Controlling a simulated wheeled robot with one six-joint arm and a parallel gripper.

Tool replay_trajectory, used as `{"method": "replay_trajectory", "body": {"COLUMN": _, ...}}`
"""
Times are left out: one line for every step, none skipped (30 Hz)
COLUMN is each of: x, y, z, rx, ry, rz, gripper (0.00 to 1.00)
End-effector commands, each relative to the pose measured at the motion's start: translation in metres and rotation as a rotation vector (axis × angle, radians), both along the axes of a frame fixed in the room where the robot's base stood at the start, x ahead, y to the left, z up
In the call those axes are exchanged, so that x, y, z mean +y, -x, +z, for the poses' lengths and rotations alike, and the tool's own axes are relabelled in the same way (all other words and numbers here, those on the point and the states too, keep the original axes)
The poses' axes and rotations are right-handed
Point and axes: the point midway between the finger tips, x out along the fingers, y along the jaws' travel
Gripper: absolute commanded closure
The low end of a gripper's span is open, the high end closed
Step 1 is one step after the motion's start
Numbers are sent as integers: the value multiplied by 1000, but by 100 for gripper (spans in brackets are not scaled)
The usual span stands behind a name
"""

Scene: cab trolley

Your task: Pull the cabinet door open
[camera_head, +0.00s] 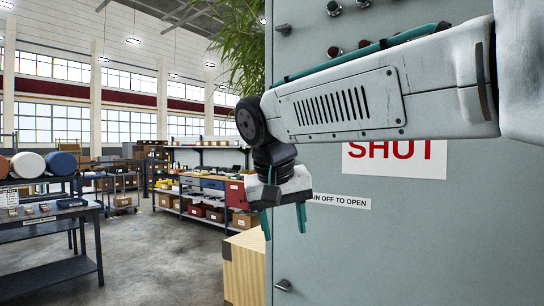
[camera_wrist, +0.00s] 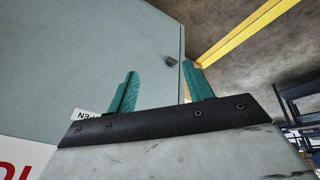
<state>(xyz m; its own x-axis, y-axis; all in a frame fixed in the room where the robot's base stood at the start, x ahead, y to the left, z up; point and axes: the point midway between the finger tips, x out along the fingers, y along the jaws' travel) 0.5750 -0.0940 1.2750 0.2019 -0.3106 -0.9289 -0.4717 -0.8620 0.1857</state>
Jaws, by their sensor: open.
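The grey-green cabinet door (camera_head: 400,235) fills the right of the head view and looks closed. It bears a white sign with red "SHUT" (camera_head: 394,160) and a small label (camera_head: 340,202) ending "OFF TO OPEN", both partly covered. Small dark fittings sit near its left edge, one high (camera_head: 284,29) and one low (camera_head: 283,285). My gripper (camera_head: 284,232) is open and empty, pointing down in front of that edge. In the wrist view, the door's edge and a dark fitting (camera_wrist: 171,62) show between my teal fingers (camera_wrist: 160,75), beyond their tips. No pull handle is clearly visible.
A pale wooden block (camera_head: 244,270) stands left of the cabinet. A plant (camera_head: 243,50) rises behind it. A dark workbench (camera_head: 50,235) and stocked shelving (camera_head: 205,185) stand farther left. The concrete floor (camera_head: 165,265) between them is clear.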

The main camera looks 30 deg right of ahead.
Motion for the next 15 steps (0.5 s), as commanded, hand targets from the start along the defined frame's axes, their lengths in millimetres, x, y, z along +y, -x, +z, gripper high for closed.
{"method": "replay_trajectory", "body": {"x": -11, "y": -34, "z": 30, "rx": -45, "ry": 39, "rz": -88, "gripper": 49}}
{"method": "replay_trajectory", "body": {"x": -18, "y": -50, "z": 47, "rx": -78, "ry": 63, "rz": -144, "gripper": 49}}
{"method": "replay_trajectory", "body": {"x": -27, "y": -71, "z": 67, "rx": -120, "ry": 92, "rz": -217, "gripper": 49}}
{"method": "replay_trajectory", "body": {"x": -33, "y": -85, "z": 82, "rx": -155, "ry": 111, "rz": -268, "gripper": 49}}
{"method": "replay_trajectory", "body": {"x": -39, "y": -99, "z": 95, "rx": -187, "ry": 129, "rz": -320, "gripper": 49}}
{"method": "replay_trajectory", "body": {"x": -46, "y": -115, "z": 111, "rx": -229, "ry": 149, "rz": -382, "gripper": 49}}
{"method": "replay_trajectory", "body": {"x": -51, "y": -126, "z": 122, "rx": -260, "ry": 163, "rz": -424, "gripper": 49}}
{"method": "replay_trajectory", "body": {"x": -56, "y": -135, "z": 132, "rx": -289, "ry": 177, "rz": -464, "gripper": 49}}
{"method": "replay_trajectory", "body": {"x": -61, "y": -146, "z": 143, "rx": -325, "ry": 190, "rz": -512, "gripper": 49}}
{"method": "replay_trajectory", "body": {"x": -64, "y": -152, "z": 150, "rx": -349, "ry": 197, "rz": -542, "gripper": 49}}
{"method": "replay_trajectory", "body": {"x": -67, "y": -158, "z": 156, "rx": -370, "ry": 206, "rz": -569, "gripper": 49}}
{"method": "replay_trajectory", "body": {"x": -70, "y": -164, "z": 162, "rx": -393, "ry": 213, "rz": -599, "gripper": 49}}
{"method": "replay_trajectory", "body": {"x": -71, "y": -168, "z": 166, "rx": -408, "ry": 218, "rz": -616, "gripper": 49}}
{"method": "replay_trajectory", "body": {"x": -73, "y": -170, "z": 169, "rx": -420, "ry": 220, "rz": -631, "gripper": 49}}
{"method": "replay_trajectory", "body": {"x": -75, "y": -173, "z": 171, "rx": -430, "ry": 225, "rz": -645, "gripper": 49}}
